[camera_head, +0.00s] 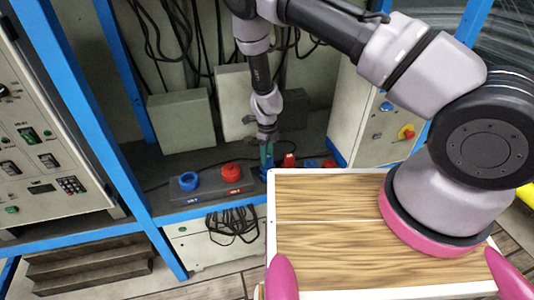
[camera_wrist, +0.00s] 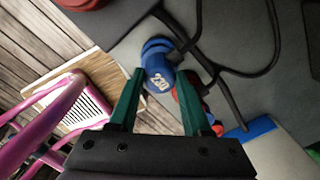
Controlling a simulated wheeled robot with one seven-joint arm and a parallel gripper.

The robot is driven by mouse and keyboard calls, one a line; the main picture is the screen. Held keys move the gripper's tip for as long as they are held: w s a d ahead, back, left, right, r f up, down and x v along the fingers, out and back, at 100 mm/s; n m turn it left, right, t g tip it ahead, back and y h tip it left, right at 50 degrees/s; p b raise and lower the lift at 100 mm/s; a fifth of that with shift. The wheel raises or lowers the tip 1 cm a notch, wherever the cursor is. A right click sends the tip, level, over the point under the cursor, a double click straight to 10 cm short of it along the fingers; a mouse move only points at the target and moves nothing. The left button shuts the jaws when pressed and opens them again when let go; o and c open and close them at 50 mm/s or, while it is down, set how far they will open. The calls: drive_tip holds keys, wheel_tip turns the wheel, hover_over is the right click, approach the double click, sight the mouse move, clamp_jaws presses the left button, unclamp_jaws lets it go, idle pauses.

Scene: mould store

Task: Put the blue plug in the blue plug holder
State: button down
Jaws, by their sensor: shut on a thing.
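The blue plug (camera_wrist: 158,68) with white print on it sits between the green fingertips of my gripper (camera_wrist: 160,82) in the wrist view. My gripper is shut on it. In the head view my gripper (camera_head: 267,153) points down at the shelf, and the blue plug (camera_head: 265,173) shows only in small part, low at the fingers. A black cable runs from the plug. I cannot tell whether the plug touches the shelf. The blue plug holder (camera_head: 188,181), a blue ring on a dark block, stands on the shelf left of my gripper, apart from the plug.
A red holder (camera_head: 231,172) stands between the blue holder and my gripper. A red plug (camera_head: 289,160) lies close on the gripper's right. Cables cross the shelf. Grey boxes (camera_head: 181,120) stand behind. A blue upright (camera_head: 98,110) stands left of the holders.

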drive_tip(key=shift+f, duration=0.85)
idle(0.5)
unclamp_jaws()
drive_tip(key=shift+r, duration=3.75)
drive_tip(key=shift+s, duration=0.1)
